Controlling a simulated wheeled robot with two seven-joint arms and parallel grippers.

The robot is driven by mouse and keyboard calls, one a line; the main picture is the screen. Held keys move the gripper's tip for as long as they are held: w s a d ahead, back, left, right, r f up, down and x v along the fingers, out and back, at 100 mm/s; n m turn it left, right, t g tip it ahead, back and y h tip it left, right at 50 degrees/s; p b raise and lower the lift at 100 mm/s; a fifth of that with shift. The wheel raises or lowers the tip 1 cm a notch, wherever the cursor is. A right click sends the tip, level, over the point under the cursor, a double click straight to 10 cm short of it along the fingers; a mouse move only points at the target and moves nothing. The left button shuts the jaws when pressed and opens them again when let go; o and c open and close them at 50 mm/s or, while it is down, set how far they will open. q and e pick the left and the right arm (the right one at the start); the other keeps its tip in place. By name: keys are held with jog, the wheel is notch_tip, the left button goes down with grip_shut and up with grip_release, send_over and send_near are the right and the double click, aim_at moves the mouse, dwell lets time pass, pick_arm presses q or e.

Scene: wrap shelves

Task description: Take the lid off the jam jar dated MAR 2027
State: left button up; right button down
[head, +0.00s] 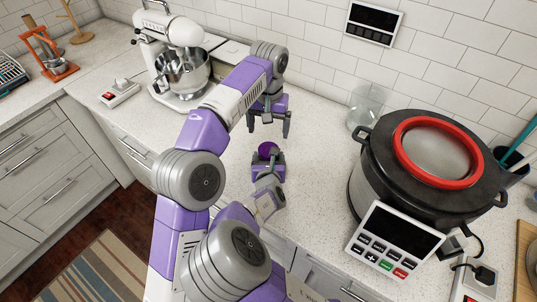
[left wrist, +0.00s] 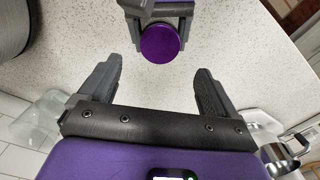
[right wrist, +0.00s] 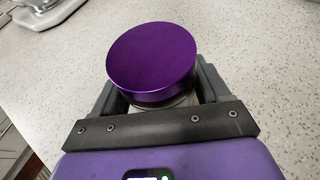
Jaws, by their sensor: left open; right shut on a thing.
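A jar with a purple lid (head: 268,149) is held by my right gripper (head: 268,160) just above the counter. In the right wrist view the lid (right wrist: 150,60) sits on the jar, and a little clear glass (right wrist: 180,101) shows under it between the fingers. No date is readable. My left gripper (head: 268,130) is open and empty, behind the jar and apart from it. In the left wrist view the lid (left wrist: 160,44) lies beyond and between the open fingertips (left wrist: 157,72), with my right gripper around the jar.
A large dark-lidded cooker (head: 425,175) with a red ring stands to the right. A clear glass vessel (head: 366,105) stands near the wall behind it. A stand mixer (head: 175,50) is at the back left. The white speckled counter (head: 320,170) is clear around the jar.

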aim_at(269, 149)
pick_arm(q)
jog(key=m, duration=0.5)
jog(key=shift+w+a+f, duration=0.15)
jog(key=shift+a+f, duration=0.05)
jog(key=shift+a, duration=0.2)
jog(key=m, duration=0.4)
jog(key=shift+a+f, duration=0.1)
jog(key=shift+a, duration=0.05)
jog(key=m, duration=0.5)
jog(key=shift+w+a+f+m, duration=0.1)
jog(key=shift+m, duration=0.2)
jog(key=m, duration=0.3)
jog(key=shift+m, duration=0.3)
jog(key=m, duration=0.5)
jog(key=shift+d+m, duration=0.25)
jog(key=shift+m, duration=0.05)
jog(key=m, duration=0.3)
jog(key=shift+d+r+m, duration=0.1)
jog(key=shift+r+m, duration=0.15)
jog(key=shift+m, duration=0.15)
jog(key=m, duration=0.3)
jog(key=shift+s+d+m, duration=0.15)
jog(key=shift+s+m, duration=0.05)
jog(key=shift+m, duration=0.1)
jog(key=m, duration=0.4)
jog(key=shift+d+r+m, duration=0.1)
jog(key=shift+d+m, duration=0.05)
jog(key=shift+m, duration=0.15)
jog(key=shift+f, duration=3.95)
